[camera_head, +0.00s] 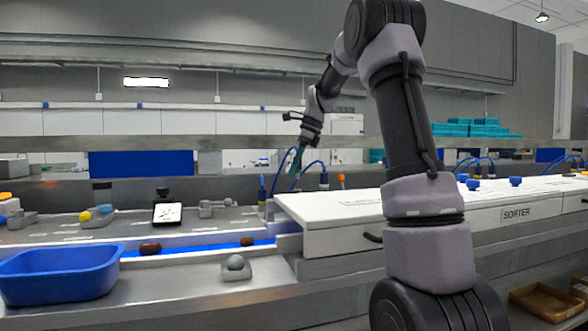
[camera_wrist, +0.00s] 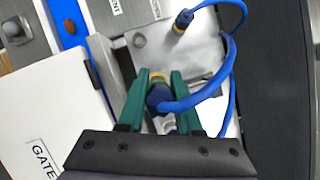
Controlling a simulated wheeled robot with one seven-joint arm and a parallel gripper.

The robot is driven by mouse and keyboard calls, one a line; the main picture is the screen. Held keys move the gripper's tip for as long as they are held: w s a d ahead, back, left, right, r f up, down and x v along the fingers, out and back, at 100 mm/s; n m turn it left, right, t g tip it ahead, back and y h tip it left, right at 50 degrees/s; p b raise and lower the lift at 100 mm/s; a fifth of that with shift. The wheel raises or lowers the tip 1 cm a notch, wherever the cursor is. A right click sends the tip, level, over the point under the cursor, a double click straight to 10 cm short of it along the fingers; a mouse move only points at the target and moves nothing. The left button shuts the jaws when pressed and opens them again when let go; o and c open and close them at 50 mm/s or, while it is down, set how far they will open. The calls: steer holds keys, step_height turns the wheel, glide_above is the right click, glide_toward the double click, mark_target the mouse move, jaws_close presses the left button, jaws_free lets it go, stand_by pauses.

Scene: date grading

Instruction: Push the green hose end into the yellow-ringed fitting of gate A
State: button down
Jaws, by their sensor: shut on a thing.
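My gripper (camera_wrist: 156,103) has green fingers and is shut on a dark blue hose end (camera_wrist: 157,93); no green hose end can be made out. A yellow ring (camera_wrist: 158,77) shows just beyond the held end between the fingertips. I cannot tell whether the end is inside a fitting there. A blue hose (camera_wrist: 200,96) runs from it to the right and up. A second blue connector with a yellow ring (camera_wrist: 183,20) stands on the grey metal plate farther up. In the head view my gripper (camera_head: 296,160) is low beside the white sorter top, among blue hoses (camera_head: 314,164).
A white panel lettered GATE (camera_wrist: 42,153) lies left of my fingers; its letter is hidden. The white SORTER cabinet (camera_head: 460,217) stands to the right. A blue bin (camera_head: 60,275), a small display (camera_head: 167,214) and a grey ball holder (camera_head: 237,268) occupy the left bench.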

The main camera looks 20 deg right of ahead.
mark_target(294, 190)
steer(key=shift+f, duration=0.15)
steer(key=shift+f, duration=0.75)
steer(key=shift+f, duration=1.65)
stand_by(1.9)
steer(key=c, duration=1.4)
jaws_free()
steer(key=o, duration=1.2)
steer(key=shift+r, duration=5.05)
